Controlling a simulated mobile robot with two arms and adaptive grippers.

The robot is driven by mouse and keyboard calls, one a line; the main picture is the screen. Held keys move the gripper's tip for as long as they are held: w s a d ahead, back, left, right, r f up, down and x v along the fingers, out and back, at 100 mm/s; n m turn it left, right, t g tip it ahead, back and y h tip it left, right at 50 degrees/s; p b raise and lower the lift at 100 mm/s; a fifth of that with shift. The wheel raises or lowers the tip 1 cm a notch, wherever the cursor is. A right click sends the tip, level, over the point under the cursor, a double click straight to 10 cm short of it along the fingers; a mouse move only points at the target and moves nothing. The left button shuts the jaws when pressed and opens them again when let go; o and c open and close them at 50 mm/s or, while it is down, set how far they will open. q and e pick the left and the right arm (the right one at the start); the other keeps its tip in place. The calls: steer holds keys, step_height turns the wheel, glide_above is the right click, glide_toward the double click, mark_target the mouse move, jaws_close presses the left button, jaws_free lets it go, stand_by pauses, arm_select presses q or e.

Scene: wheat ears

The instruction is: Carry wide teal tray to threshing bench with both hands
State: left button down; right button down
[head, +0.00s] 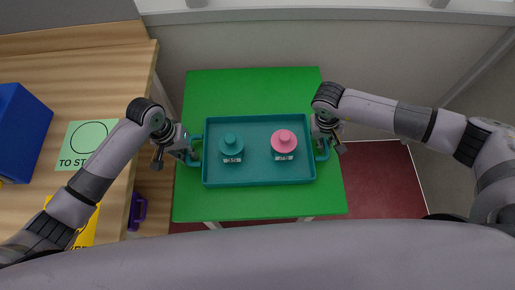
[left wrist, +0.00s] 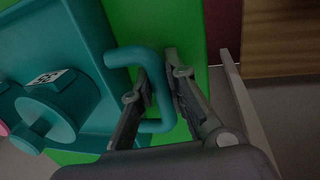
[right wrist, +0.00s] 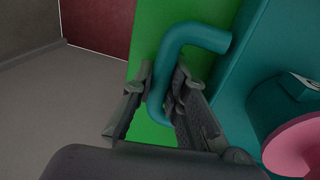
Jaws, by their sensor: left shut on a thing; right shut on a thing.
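The wide teal tray (head: 258,181) is over the green bench top (head: 250,90), about level; I cannot tell whether it rests on it or hangs just above. A teal knobbed piece (head: 231,145) and a pink one (head: 284,141), each with a small white label, stand in the tray. My left gripper (head: 191,150) is shut on the tray's left handle, which shows in the left wrist view (left wrist: 151,75). My right gripper (head: 322,140) is shut on the right handle, which shows in the right wrist view (right wrist: 170,50).
A wooden table (head: 110,65) stands at the left with a blue box (head: 20,125), a green labelled card (head: 85,143) and a yellow card (head: 88,233). A purple object (head: 137,211) is at its edge. A pale wall (head: 300,45) is behind the green top. Red floor (head: 385,185) is at the right.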

arm_select(q)
steer(key=shift+w+r, duration=0.15)
arm_select(e)
steer(key=shift+w+r, duration=0.1)
steer(key=shift+r, duration=0.05)
stand_by(0.6)
